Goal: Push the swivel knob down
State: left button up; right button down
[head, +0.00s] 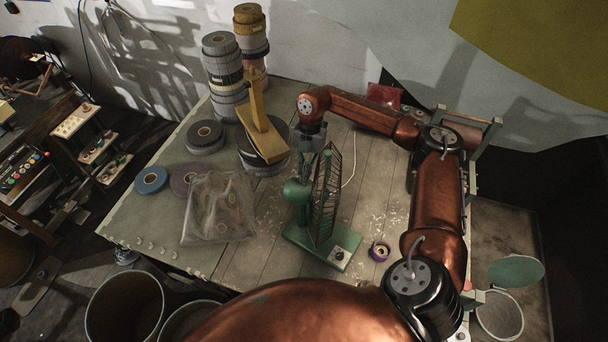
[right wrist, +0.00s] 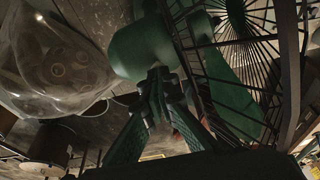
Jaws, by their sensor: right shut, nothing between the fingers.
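A green desk fan stands upright on the table, with its dark wire cage (head: 326,195) facing right and its motor housing (head: 296,191) on the left. My right gripper (head: 305,172) is above the back of the housing, pointing down, with its fingers shut and empty. In the right wrist view the closed fingertips (right wrist: 160,76) are at the edge of the green housing (right wrist: 140,48). I cannot tell whether they touch it. The swivel knob cannot be made out; the fingertips may hide it. My left gripper is not in view.
A clear plastic bag (head: 218,212) with rolls inside lies left of the fan. Tape stacks (head: 222,65) and a yellow tape holder (head: 258,115) stand behind it. A small purple roll (head: 379,251) lies right of the fan base (head: 340,259). Bins (head: 125,305) stand below the front edge.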

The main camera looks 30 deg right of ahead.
notch_tip(320, 180, up, 4)
jog(key=p, duration=0.3)
jog(key=b+v, duration=0.3)
jog(key=v, duration=0.7)
